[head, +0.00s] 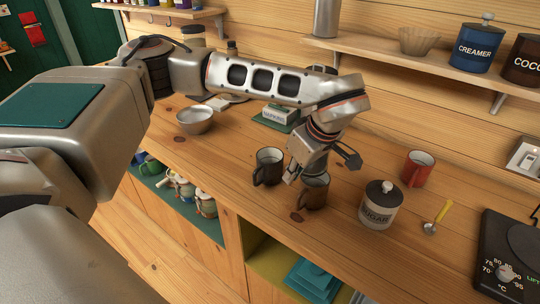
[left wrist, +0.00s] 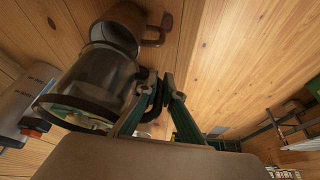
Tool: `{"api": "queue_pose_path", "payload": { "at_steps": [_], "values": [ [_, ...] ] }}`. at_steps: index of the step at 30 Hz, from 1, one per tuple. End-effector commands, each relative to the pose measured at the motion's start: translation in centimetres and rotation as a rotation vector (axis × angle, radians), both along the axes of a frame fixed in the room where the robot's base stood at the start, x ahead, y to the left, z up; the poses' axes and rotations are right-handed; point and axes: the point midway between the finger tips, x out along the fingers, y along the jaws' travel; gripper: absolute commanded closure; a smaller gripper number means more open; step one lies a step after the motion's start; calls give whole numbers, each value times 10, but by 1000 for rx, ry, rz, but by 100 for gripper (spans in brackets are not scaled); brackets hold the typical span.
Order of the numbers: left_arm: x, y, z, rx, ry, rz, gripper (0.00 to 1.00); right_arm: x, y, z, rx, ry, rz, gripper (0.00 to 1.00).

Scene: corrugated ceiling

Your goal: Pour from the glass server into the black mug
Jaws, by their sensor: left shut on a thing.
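My left gripper (head: 297,176) is shut on the handle of the glass server (head: 315,193). In the left wrist view the server (left wrist: 88,82) is a see-through grey vessel, close to the camera, with its handle between my fingertips (left wrist: 160,88). The server looks about upright and its contents are hard to make out. I cannot tell whether its base touches the counter. The black mug (head: 268,165) stands upright just left of and behind it, handle toward the front left. The mug (left wrist: 118,36) also shows beyond the server in the left wrist view. My right gripper is not in view.
A sugar jar (head: 380,206), a red mug (head: 417,168) and a yellow-handled spoon (head: 436,217) stand or lie to the right. A metal bowl (head: 195,120) and a napkin box (head: 281,114) are behind left. The counter's front edge is close.

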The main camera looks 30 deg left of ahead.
Motion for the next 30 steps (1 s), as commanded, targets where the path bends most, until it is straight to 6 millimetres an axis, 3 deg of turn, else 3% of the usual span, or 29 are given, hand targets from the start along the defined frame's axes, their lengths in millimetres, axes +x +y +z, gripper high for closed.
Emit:
{"api": "queue_pose_path", "payload": {
  "at_steps": [14,30],
  "values": [
    [1,8,-9,-183,14,3,100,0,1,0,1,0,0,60],
    [2,17,2,-382,32,-7,100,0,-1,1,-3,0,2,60]
  ]
}}
